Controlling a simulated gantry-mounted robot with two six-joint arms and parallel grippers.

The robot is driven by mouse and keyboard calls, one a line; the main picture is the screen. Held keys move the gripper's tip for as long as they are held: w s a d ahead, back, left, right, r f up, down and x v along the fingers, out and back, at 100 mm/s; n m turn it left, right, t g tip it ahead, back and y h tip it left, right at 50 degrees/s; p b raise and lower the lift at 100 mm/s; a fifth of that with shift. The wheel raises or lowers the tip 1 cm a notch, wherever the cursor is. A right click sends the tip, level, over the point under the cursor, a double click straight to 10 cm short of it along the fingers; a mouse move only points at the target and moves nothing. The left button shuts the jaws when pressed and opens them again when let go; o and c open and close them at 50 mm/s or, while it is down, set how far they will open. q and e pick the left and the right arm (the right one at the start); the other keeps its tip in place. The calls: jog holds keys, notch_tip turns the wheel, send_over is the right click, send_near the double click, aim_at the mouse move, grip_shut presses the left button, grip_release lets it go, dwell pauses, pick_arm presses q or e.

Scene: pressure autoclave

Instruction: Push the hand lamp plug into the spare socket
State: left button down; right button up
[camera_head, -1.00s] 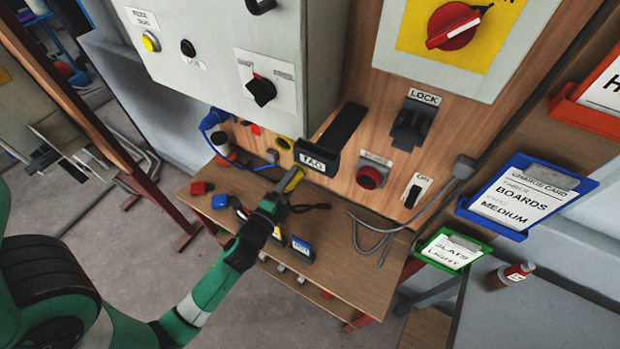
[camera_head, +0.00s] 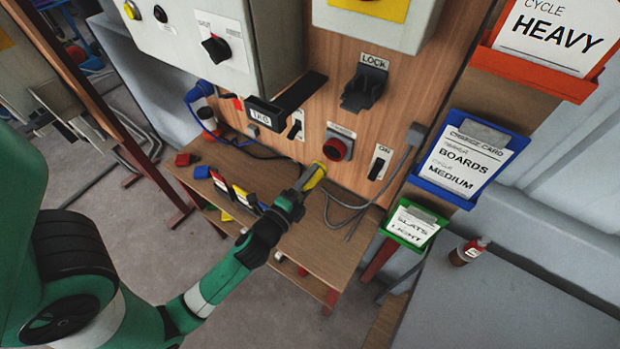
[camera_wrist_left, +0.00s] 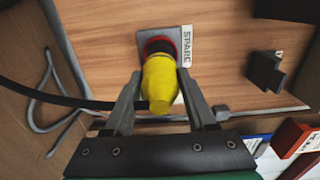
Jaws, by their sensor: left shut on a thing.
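My left gripper (camera_head: 306,184) is shut on the yellow hand lamp plug (camera_head: 315,177), just below and left of the spare socket (camera_head: 337,149), a red round socket on the wooden panel. In the left wrist view, the plug (camera_wrist_left: 160,84) sits between the two fingers (camera_wrist_left: 160,104) and points at the spare socket (camera_wrist_left: 160,44), overlapping its lower part. I cannot tell whether the plug touches the socket. A black cord (camera_wrist_left: 60,98) runs left from near the plug. My right gripper is not in view.
A TAG holder (camera_head: 264,112) juts out left of the socket, and a LOCK fitting (camera_head: 364,88) is above it. An ON switch (camera_head: 380,163) and grey cable (camera_head: 345,212) are to the right. Red and blue pieces (camera_head: 185,160) lie on the wooden shelf (camera_head: 290,235).

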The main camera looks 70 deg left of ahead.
aim_at(303, 190)
pick_arm(q)
jog(key=shift+p+x, duration=0.5)
jog(key=shift+x, duration=2.25)
jog(key=shift+w+a, duration=0.3)
jog(key=shift+w, duration=0.15)
jog(key=shift+c, duration=0.7)
grip_release()
jog(key=b+v, duration=0.2)
jog(key=v, duration=0.8)
jog(key=shift+s+d+f, duration=0.1)
jog(key=shift+d+f, duration=0.05)
jog(key=shift+f, duration=0.05)
jog(key=shift+s+d+r, duration=0.2)
jog(key=shift+s+d, duration=0.1)
jog(key=shift+s, duration=0.2)
